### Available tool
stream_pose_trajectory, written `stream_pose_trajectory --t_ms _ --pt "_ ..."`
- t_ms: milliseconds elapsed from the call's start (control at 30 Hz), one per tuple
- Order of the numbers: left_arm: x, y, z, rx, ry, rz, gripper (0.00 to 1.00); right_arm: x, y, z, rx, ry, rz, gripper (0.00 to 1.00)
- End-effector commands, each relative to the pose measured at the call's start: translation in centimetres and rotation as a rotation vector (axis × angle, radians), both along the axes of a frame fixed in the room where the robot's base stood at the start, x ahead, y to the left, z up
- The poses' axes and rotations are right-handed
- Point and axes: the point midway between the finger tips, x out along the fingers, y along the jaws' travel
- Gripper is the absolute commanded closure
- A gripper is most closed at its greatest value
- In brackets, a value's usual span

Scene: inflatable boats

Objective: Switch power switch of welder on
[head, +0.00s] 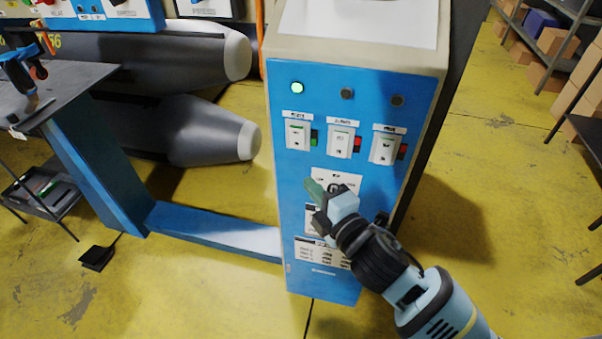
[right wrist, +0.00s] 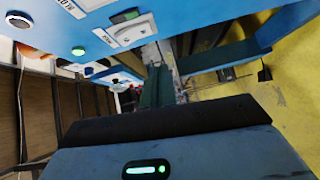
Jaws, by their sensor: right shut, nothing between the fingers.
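The welder (head: 290,225) is an upright blue cabinet with a light top. Its upper front has a lit green lamp (head: 297,87) at left and two dark lamps. Below them sit three white switches. The left switch (head: 298,135) has a green mark beside it; the middle (head: 341,140) and right (head: 384,148) ones have red marks. The labels are too small to read surely. My right gripper (head: 315,190) is shut and empty, just below the switches in front of the panel. Its fingers (right wrist: 157,88) also show in the right wrist view, near a switch (right wrist: 131,31). My left gripper is out of view.
A dark metal table (head: 60,80) on a blue stand is at left, with a blue foot beam (head: 215,232) reaching the welder. Large grey inflatable tubes (head: 190,50) lie behind. Shelves with boxes (head: 555,40) stand at right.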

Motion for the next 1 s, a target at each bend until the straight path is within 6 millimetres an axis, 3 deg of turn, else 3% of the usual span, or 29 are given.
stream_pose_trajectory --t_ms 100,300,867,1000 --pt "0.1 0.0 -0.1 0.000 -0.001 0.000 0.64 -1.8 -0.9 -0.4 0.000 0.003 0.000 1.00" --pt "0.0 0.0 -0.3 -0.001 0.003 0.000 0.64 -3.2 -1.6 -0.4 0.000 0.001 0.000 1.00" --pt "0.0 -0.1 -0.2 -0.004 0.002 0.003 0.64 -3.4 -1.7 -0.3 0.000 0.000 0.000 1.00" --pt "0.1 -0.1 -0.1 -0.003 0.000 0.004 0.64 -3.7 -1.8 -1.0 0.027 0.031 -0.007 1.00"
